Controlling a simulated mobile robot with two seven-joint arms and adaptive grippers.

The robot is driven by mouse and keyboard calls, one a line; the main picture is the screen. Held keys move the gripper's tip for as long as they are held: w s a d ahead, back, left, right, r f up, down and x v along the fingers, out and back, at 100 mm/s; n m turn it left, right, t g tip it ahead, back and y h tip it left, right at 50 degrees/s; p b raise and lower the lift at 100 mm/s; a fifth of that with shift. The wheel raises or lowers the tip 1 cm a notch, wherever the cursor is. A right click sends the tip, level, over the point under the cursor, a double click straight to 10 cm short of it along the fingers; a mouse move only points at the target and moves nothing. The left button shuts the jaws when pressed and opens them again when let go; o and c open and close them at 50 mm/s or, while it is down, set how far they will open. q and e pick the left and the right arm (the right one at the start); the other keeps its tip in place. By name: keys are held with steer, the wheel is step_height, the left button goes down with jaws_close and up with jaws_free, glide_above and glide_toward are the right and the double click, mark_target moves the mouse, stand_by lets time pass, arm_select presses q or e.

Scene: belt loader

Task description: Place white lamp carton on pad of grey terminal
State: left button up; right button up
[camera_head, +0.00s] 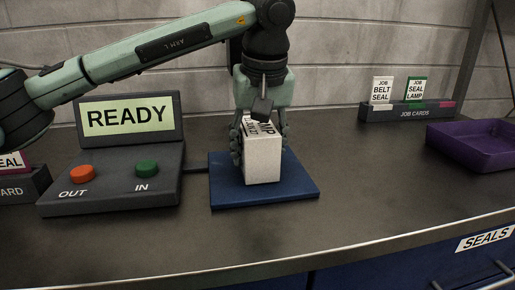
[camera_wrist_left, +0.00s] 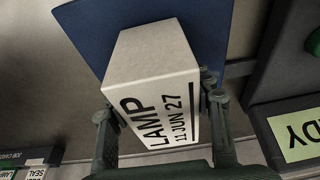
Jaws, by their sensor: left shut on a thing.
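The white lamp carton (camera_head: 263,160) stands upright at the blue pad (camera_head: 297,188) in the head view; whether its base touches the pad is hard to tell. My left gripper (camera_head: 259,146) is shut on the carton from above, with fingers on both sides. In the left wrist view the carton (camera_wrist_left: 152,75) shows the print "LAMP 11 JUN 27" between the fingers, with the blue pad (camera_wrist_left: 92,28) behind it. The grey terminal (camera_head: 110,185) is left of the pad, its screen (camera_head: 128,116) reading "READY". It has a red OUT button (camera_head: 82,173) and a green IN button (camera_head: 147,168). My right gripper is not in view.
A job card rack (camera_head: 405,113) with BELT SEAL and SEAL LAMP cards stands at the back right. A purple tray (camera_head: 475,148) is at the far right. Another card holder (camera_head: 22,186) is at the left edge. The bench right of the pad is clear.

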arm_select(q)
steer(key=shift+f, duration=0.15)
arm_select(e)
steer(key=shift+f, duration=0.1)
arm_select(q)
steer(key=o, duration=1.5)
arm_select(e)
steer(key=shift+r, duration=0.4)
arm_select(q)
steer(key=v, duration=1.1)
steer(key=shift+r, duration=0.6)
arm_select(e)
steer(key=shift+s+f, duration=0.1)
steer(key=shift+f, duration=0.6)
